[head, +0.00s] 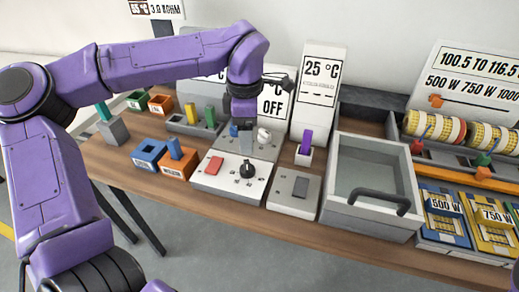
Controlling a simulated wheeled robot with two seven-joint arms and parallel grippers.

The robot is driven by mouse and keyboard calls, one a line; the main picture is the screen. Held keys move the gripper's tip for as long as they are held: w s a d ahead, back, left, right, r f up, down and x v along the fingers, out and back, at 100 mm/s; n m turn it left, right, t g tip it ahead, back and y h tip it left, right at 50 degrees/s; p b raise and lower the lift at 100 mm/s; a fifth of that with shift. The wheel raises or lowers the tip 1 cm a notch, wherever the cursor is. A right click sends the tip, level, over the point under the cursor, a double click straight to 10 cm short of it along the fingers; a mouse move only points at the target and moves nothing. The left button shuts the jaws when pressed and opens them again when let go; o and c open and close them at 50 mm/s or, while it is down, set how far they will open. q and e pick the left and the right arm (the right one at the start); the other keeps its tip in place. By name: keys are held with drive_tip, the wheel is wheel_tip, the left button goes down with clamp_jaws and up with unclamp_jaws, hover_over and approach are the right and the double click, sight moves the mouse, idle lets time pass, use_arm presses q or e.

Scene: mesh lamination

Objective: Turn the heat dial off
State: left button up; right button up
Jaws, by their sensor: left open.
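A black dial (247,170) sits on a white control panel (228,189) with a red button (215,165), near the table's front edge. Small marks surround the dial, too small to read. A pale knob (264,135) is on a grey unit behind it. No label shows which one is the heat dial. My left gripper (243,131) points down, open, above and behind the black dial, apart from it. It partly hides the grey unit. A sign behind reads "°C OFF" (273,103), partly covered by my arm. My right gripper is out of view.
A "25 °C" display (319,90) rises behind. Blue (147,157) and orange (174,168) holders stand left. Wattage packs (445,216) lie far right.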

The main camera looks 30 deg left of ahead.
sight(247, 164)
use_arm(q)
drive_tip(key=shift+s+f, duration=0.15)
drive_tip(key=shift+f, duration=0.2)
wheel_tip(247, 164, down, 8)
drive_tip(key=shift+s+f, duration=0.15)
drive_tip(key=shift+f, duration=0.05)
drive_tip(key=shift+s+f, duration=0.15)
drive_tip(key=shift+f, duration=0.3)
drive_tip(key=c, duration=1)
